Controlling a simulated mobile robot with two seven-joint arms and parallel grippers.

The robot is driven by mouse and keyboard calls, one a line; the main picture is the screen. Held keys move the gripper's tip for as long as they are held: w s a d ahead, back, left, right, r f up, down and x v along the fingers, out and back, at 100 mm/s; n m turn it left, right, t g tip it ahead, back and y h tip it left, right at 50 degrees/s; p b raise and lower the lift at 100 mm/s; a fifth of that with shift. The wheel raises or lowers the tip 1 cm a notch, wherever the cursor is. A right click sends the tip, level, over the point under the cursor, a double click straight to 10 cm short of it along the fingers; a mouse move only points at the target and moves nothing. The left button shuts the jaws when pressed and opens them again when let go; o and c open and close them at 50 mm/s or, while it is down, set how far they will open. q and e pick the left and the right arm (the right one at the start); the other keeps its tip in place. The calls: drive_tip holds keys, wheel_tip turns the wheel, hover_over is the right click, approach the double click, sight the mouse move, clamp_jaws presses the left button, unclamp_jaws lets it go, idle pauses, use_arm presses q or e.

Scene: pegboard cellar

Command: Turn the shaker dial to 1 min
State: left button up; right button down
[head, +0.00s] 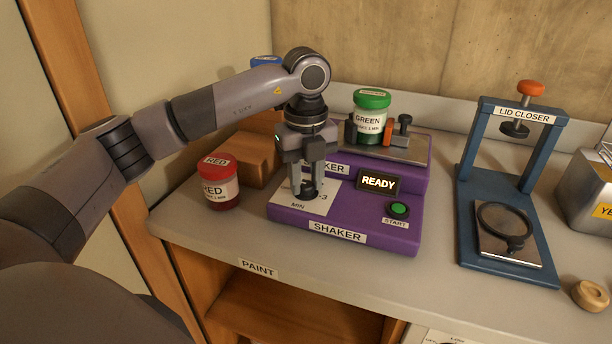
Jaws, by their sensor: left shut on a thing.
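The purple shaker (353,222) stands on the counter. Its white dial plate (318,204) shows part of a "3" and "MIN"; my left gripper covers the rest. My left gripper (304,192) points down over the plate and is shut on the shaker dial, which is mostly hidden between the fingers, so its setting cannot be read. The display (378,183) reads "READY". A green start button (399,209) sits at right. A green-lidded jar (369,118) labelled "GREEN" stands in the shaker's clamp. My right gripper is not in view.
A red-lidded jar (218,183) stands left of the shaker, before a brown box (247,157). A blue lid (264,62) shows behind my arm. The counter's front strip is clear.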

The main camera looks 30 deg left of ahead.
sight(306, 184)
use_arm(q)
drive_tip(key=m, duration=0.5)
drive_tip(key=shift+m+p, duration=0.3)
drive_tip(key=shift+p, duration=0.05)
drive_tip(key=m, duration=0.5)
drive_tip(key=shift+m, duration=0.4)
drive_tip(key=o, duration=1.1)
drive_tip(key=shift+c, duration=0.2)
drive_tip(key=shift+r, duration=3.6)
